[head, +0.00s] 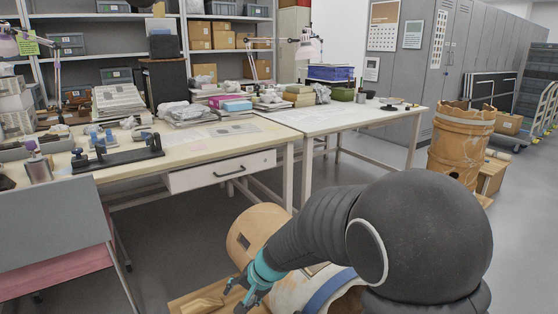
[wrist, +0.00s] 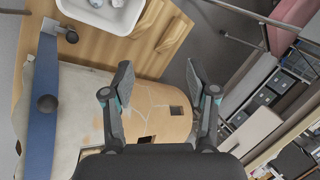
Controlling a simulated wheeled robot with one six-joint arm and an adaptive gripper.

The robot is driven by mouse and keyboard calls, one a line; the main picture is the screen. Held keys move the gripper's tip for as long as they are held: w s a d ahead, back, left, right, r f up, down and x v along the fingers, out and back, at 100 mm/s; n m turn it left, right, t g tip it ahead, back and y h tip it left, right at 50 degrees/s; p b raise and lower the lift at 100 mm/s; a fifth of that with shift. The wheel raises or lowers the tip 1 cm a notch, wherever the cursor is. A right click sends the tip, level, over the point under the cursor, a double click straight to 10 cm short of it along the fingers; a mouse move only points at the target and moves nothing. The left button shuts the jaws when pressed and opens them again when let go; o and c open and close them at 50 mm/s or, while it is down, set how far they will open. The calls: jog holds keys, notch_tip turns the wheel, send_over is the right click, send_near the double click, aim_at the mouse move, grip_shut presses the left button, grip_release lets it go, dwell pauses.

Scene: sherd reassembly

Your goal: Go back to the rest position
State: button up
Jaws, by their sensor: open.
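My gripper (head: 247,287) is low in front of my arm in the head view. In the wrist view my gripper (wrist: 160,90) has its two fingers spread wide, with nothing between them. Below it is a large orange-tan cracked vessel (wrist: 165,126) with dark square holes. In the head view the vessel (head: 262,218) is partly hidden behind my arm. A blue band (wrist: 42,110) crosses its paler part at the left of the wrist view, with a dark knob on it.
A wooden board (wrist: 95,52) lies beside the vessel and bears a white tray (wrist: 128,22) with a few pieces. A cream table (head: 110,165) and a white table (head: 345,122) hold many items. Another jar-like vessel (head: 460,145) stands at the right. Grey floor is open between.

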jog(key=s+d+r+n+t+h, duration=0.1)
jog(key=s+d+r+h, duration=0.1)
jog(key=s+d+r, duration=0.3)
jog(key=s+d+r+n+h, duration=0.1)
jog(key=s+d+r, duration=0.4)
jog(key=s+d, duration=0.5)
jog(key=s+d+r+n+t+h, duration=0.1)
jog(key=s+d+r+h, duration=0.1)
jog(key=s+d+r, duration=0.4)
jog(key=s+d, duration=0.2)
jog(key=d, duration=0.2)
jog(key=shift+d+t+h, duration=0.2)
jog(key=shift+t+h, duration=0.1)
jog(key=shift+h, duration=0.1)
